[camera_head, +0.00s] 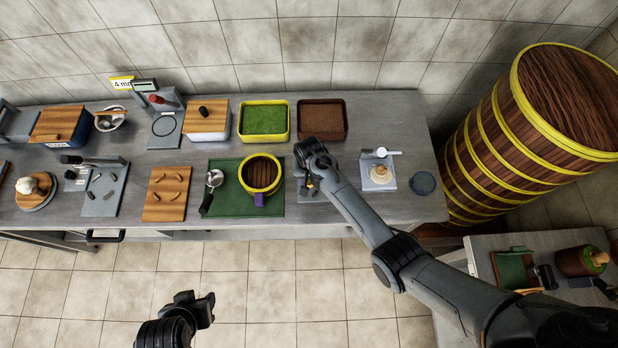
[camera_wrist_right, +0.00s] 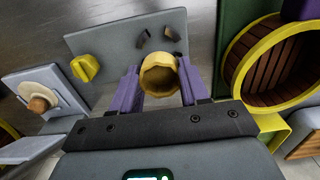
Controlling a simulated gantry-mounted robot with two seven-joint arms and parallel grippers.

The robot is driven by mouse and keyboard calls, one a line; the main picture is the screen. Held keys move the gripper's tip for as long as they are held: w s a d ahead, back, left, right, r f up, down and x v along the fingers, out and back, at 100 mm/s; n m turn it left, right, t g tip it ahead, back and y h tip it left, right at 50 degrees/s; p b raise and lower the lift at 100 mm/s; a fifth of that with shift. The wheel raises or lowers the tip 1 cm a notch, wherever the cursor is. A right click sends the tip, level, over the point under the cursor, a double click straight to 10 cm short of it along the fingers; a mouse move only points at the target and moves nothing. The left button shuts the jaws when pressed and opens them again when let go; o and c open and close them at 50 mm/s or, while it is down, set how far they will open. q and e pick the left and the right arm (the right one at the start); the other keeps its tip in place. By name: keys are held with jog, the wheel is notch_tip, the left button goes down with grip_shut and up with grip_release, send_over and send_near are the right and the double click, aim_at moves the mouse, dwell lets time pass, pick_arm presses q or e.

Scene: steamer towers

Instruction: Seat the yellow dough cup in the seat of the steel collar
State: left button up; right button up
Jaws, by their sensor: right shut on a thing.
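My right gripper (camera_head: 311,181) is over the grey plate right of the green mat. In the right wrist view its purple fingers (camera_wrist_right: 160,90) are shut on the yellow dough cup (camera_wrist_right: 160,75), one on each side. The cup's round open mouth faces the camera. The grey plate (camera_wrist_right: 110,45) lies beyond the cup, with a yellow knob-like piece and two small dark pieces on it. In the head view my gripper hides the cup. I cannot pick out the steel collar with certainty. My left gripper (camera_head: 190,306) is over the floor, away from the counter; its fingers are unclear.
A yellow-rimmed slatted steamer (camera_head: 262,172) stands on the green mat (camera_head: 228,207), left of my right gripper. A pale tray (camera_head: 366,180) with a round dough piece is to the right, beside a blue disc (camera_head: 423,182). Green (camera_head: 263,103) and brown bins stand behind.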

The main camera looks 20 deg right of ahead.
jog(key=shift+f, duration=0.25)
dwell(0.4)
jog(key=shift+f+b, duration=1)
jog(key=shift+f, duration=0.4)
jog(key=shift+f+b, duration=0.5)
jog(key=shift+f, duration=0.15)
dwell(0.5)
jog(key=shift+r, duration=0.1)
jog(key=shift+r+p, duration=0.5)
jog(key=shift+p, duration=0.2)
